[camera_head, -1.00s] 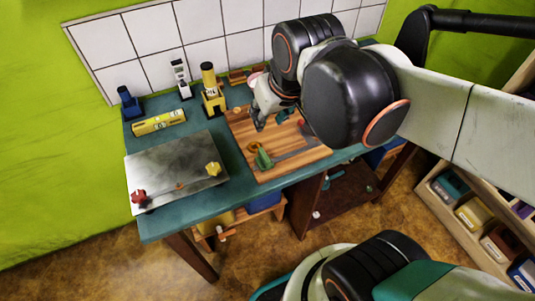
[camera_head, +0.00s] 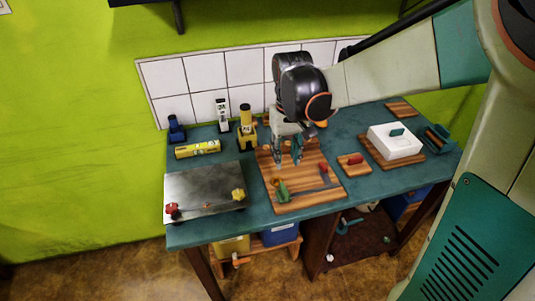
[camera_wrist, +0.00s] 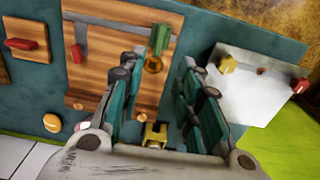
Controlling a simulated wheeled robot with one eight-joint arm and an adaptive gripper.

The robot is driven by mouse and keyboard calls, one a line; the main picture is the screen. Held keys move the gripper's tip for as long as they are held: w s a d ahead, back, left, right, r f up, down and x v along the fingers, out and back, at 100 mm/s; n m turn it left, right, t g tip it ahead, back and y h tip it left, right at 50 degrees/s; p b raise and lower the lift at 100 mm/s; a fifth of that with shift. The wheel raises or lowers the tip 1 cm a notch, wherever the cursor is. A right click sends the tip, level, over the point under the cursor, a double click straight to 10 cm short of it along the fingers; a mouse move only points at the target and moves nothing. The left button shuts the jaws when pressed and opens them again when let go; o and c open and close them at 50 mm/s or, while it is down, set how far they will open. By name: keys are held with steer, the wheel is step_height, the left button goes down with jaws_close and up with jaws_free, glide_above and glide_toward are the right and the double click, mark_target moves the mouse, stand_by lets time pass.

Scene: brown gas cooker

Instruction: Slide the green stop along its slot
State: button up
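The green stop (camera_head: 283,192) stands at the front left of a striped wooden board (camera_head: 331,192) on the table. A grey slot (camera_head: 308,189) runs from it to the right and bends back toward a red piece (camera_head: 323,169). In the wrist view the green stop (camera_wrist: 160,38) is upright at one end of the grey slot (camera_wrist: 113,36), beside a round copper knob (camera_wrist: 153,64). My gripper (camera_head: 288,161) is over the back part of the board, fingers down. In the wrist view my gripper (camera_wrist: 158,66) has its fingers wide apart, with nothing held. The stop lies beyond the fingertips.
A metal plate (camera_head: 205,191) with red and yellow knobs lies left of the board. To the right are a small board with a red piece (camera_head: 355,160) and a white box (camera_head: 394,142).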

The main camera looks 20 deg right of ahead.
mark_target(284, 189)
step_height(284, 189, down, 14)
steer(key=b, duration=0.4)
steer(key=shift+r+b, duration=0.15)
steer(key=shift+b, duration=0.2)
steer(key=shift+c, duration=0.3)
jaws_close()
